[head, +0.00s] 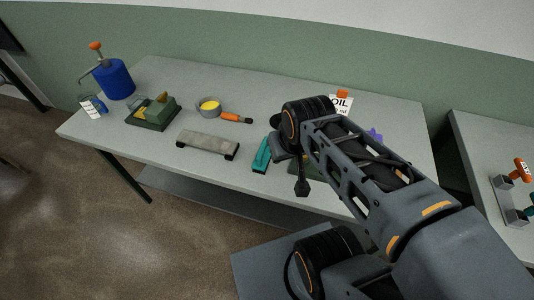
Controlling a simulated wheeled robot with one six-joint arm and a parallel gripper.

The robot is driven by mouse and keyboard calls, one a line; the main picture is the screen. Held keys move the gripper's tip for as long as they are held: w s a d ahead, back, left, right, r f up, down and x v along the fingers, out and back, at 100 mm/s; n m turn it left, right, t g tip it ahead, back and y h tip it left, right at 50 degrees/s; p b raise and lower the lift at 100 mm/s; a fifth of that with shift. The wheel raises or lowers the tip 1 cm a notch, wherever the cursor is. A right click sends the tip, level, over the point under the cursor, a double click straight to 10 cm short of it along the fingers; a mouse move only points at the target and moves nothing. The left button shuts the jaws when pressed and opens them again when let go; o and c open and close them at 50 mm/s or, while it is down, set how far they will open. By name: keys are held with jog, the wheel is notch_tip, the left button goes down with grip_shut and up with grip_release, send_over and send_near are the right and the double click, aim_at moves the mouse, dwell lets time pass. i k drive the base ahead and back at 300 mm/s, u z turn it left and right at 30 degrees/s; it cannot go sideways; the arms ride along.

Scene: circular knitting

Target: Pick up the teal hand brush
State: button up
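The teal hand brush (262,156) lies near the front edge of the grey table, around the middle of the picture. It is a long teal block pointing toward the front edge, with a dark strip along its lower side. The top of it lies close to my dark wrist parts, which may cover a little of it. My gripper (302,188) appears as a small dark shape hanging to the right of the brush, apart from it in the picture. Its fingers are too small and dark to tell whether they are open.
A grey bar (208,144) lies left of the brush. Behind it are an orange-handled brush (235,118) and a bowl with yellow contents (209,107). A green block fixture (153,112) and blue pump can (114,79) stand farther left. My arm hides much of the right side.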

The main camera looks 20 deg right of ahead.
aim_at(261, 161)
jog(key=k, duration=0.5)
jog(key=u, duration=1.95)
jog(key=i, duration=1.2)
jog(key=z, duration=2.25)
